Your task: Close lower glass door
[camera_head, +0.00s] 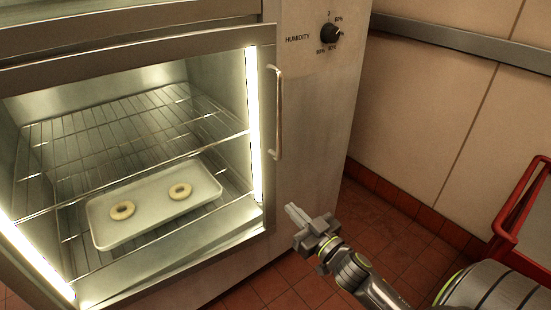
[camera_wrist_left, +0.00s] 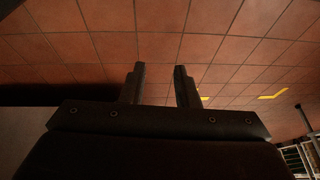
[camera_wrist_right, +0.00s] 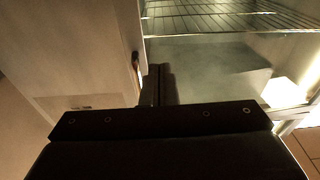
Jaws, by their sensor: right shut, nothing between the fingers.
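The lower glass door (camera_head: 268,190) of the metal cabinet has a slim vertical handle (camera_head: 278,112) on its right side. It looks shut or nearly shut against the cabinet; I cannot tell whether a narrow gap remains. My right gripper (camera_head: 292,212) is shut and empty, just right of the door's lower right corner, below the handle. In the right wrist view its fingers (camera_wrist_right: 160,78) are together in front of the cabinet's edge and lit interior. My left gripper (camera_wrist_left: 160,80) is open and empty over the tiled floor, out of the head view.
Behind the glass, a tray (camera_head: 160,215) with two ring-shaped pastries sits on a wire rack (camera_head: 110,140). A humidity knob (camera_head: 330,34) is on the cabinet's upper right. A red cart (camera_head: 520,205) stands at the right edge. Tiled floor (camera_head: 385,235) is clear between.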

